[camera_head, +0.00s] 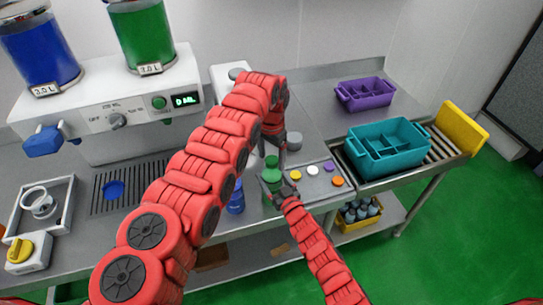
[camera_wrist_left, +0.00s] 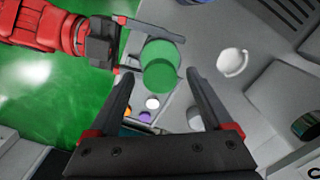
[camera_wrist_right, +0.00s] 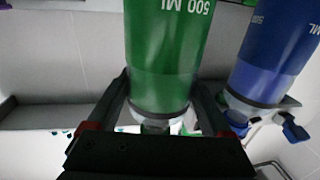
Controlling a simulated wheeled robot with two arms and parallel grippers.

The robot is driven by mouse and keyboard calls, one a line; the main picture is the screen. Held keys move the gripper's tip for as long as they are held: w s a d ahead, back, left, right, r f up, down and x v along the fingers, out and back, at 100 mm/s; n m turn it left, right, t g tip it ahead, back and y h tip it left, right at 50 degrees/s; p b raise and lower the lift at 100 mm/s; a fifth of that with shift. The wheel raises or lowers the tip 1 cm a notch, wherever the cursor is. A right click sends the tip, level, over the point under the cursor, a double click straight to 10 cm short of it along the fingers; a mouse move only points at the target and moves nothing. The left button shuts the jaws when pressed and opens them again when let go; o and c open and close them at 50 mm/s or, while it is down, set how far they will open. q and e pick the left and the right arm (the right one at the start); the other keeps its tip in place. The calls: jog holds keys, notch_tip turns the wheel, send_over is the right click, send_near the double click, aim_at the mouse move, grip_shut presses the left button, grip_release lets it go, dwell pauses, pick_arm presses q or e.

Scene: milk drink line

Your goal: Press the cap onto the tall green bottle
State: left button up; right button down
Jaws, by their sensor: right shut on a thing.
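The tall green bottle (camera_head: 271,178) stands on the counter, with a round green top (camera_head: 271,161) that looks like its cap. My right gripper (camera_head: 285,191) is shut on the bottle from the front right. In the right wrist view the green bottle (camera_wrist_right: 165,60) sits between the fingers. My left gripper (camera_head: 274,146) hangs above the bottle. In the left wrist view the green disc (camera_wrist_left: 160,68) lies between and just past the open fingertips, with gaps at both sides. I cannot tell how firmly the cap sits.
A blue bottle (camera_head: 236,197) stands just left of the green one. Several coloured discs (camera_head: 312,170) lie to the right. A teal crate (camera_head: 387,150) and a purple bin (camera_head: 364,94) are farther right. The filling machine (camera_head: 110,110) is at the back left.

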pick_arm(q)
jog(key=shift+r, duration=0.15)
notch_tip(320, 180, up, 12)
dwell(0.6)
pick_arm(e)
grip_release()
